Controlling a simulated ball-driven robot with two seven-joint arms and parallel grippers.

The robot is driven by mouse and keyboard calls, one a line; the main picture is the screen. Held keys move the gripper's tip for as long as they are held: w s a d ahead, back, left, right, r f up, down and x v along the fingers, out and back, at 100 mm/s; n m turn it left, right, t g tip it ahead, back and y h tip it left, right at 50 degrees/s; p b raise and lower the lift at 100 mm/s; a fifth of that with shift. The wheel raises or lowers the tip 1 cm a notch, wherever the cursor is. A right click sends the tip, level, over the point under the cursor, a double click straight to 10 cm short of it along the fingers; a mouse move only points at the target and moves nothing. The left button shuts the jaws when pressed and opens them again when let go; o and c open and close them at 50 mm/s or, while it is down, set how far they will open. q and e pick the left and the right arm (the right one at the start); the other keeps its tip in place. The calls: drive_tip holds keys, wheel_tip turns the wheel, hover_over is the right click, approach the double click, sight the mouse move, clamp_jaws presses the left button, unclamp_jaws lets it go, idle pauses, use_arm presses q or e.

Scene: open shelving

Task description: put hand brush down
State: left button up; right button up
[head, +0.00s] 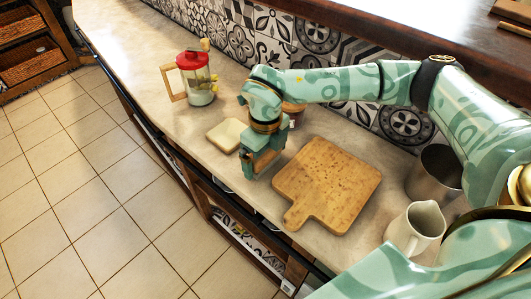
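My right gripper (263,163) reaches in from the right and points down over the counter, just left of the wooden cutting board. A small orange-brown patch shows between its fingers. I cannot tell whether this is the hand brush, or whether the fingers are closed on it. No hand brush can be clearly made out elsewhere. The beige countertop (135,50) runs under the gripper. My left gripper is not in view.
A cutting board (330,185) lies right of the gripper. A cream square block (226,135) and a red-lidded glass jar (197,80) are to the left. A white pitcher (416,228) and a metal pot (435,172) stand at right. The far-left counter is clear.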

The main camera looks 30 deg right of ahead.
wheel_tip(320, 180, up, 12)
drive_tip(key=p, duration=0.3)
drive_tip(key=shift+r, duration=0.2)
idle(0.5)
